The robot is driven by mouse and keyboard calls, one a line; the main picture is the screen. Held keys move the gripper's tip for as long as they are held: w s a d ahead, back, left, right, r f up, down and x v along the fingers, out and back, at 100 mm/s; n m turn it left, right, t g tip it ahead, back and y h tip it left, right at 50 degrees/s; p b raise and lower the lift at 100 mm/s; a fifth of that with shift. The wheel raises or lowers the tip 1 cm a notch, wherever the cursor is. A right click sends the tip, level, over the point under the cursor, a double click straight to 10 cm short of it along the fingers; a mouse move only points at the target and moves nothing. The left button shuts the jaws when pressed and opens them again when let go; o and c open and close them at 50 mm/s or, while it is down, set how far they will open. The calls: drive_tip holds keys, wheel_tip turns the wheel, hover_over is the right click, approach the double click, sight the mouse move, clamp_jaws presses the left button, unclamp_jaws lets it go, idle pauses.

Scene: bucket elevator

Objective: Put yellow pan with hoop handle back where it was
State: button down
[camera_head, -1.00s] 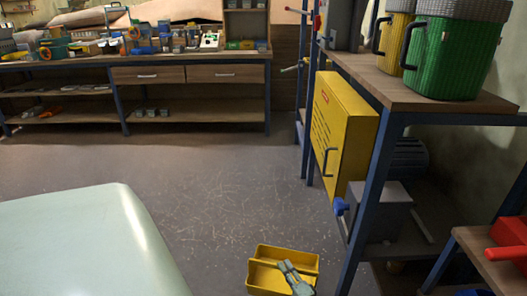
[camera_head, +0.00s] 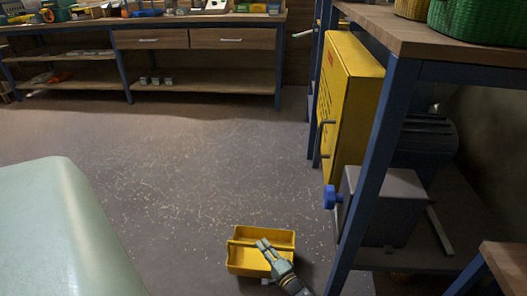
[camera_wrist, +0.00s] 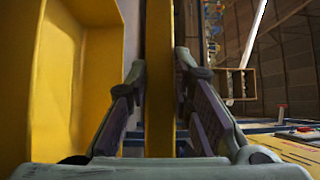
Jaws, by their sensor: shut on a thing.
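The yellow pan (camera_head: 246,262) hangs from my gripper (camera_head: 263,245) low in the middle of the head view, with the grey floor behind it. My gripper is shut on the pan's handle bar, which spans the open top. In the wrist view the handle (camera_wrist: 159,90) runs upright between my two fingers (camera_wrist: 160,85), and the pan's hollow yellow side (camera_wrist: 75,90) fills the left. The pan looks empty where its inside shows. Whether its base touches the floor is hard to tell.
A blue-legged shelf (camera_head: 370,170) stands at the right, with a yellow cabinet (camera_head: 350,95) and a grey machine with a blue knob (camera_head: 330,196). A wooden workbench (camera_head: 190,62) with drawers stands at the back. A pale green rounded surface (camera_head: 60,225) is at left. The floor between is clear.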

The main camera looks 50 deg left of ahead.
drive_tip(key=shift+w+a+f+b, duration=0.1)
drive_tip(key=shift+f+b, duration=1.15)
drive_tip(key=shift+f, duration=1.2)
drive_tip(key=shift+f, duration=0.15)
drive_tip(key=c, duration=1.4)
unclamp_jaws()
